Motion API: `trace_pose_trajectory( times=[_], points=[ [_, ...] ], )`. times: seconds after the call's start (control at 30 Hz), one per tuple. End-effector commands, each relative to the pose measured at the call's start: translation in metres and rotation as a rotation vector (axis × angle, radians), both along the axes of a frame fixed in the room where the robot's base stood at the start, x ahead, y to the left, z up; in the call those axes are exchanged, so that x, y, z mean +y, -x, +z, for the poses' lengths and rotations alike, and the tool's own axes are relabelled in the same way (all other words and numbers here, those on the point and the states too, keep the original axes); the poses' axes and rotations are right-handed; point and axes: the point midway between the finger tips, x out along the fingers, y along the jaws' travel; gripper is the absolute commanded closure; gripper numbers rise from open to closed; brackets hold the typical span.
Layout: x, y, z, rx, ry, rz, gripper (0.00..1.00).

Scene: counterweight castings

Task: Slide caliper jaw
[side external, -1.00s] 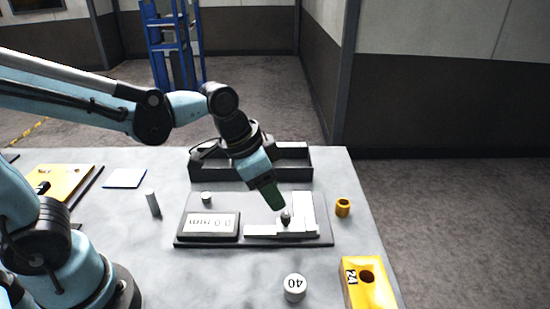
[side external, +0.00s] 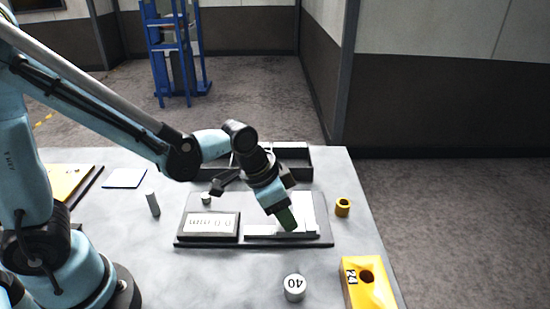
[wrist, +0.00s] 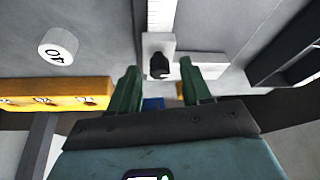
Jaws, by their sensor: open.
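The caliper lies on a dark base plate (side external: 184,242), with a display box (side external: 210,226) at its left and a pale horizontal bar (side external: 262,231). Its white jaw block (side external: 308,208) is at the right. In the wrist view a black knob (wrist: 160,66) stands on the white sliding part (wrist: 152,42), below the graduated scale (wrist: 161,14). My gripper (wrist: 160,72) has its green fingers apart, one on each side of the knob; I cannot tell whether they touch it. In the side view my gripper (side external: 290,220) is low over the jaw and hides the knob.
A black divided tray (side external: 300,172) stands behind the plate. A white cylinder marked 40 (side external: 294,289) is in front.

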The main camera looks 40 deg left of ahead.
Motion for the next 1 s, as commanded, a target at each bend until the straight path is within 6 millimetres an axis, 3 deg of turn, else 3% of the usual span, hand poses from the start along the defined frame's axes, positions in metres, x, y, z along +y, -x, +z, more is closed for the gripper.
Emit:
trace_pose_trajectory(
  times=[0.07,0.3,0.4,0.7,1.0],
  points=[
    [0.000,0.000,0.000,0.000,0.000,0.000,0.52],
    [0.000,0.000,0.000,0.000,0.000,0.000,0.89],
    [0.000,0.000,0.000,0.000,0.000,0.000,1.00],
    [0.002,0.002,0.000,0.000,0.000,0.001,1.00],
    [0.032,0.031,0.001,0.000,0.000,0.003,1.00]
  ],
)
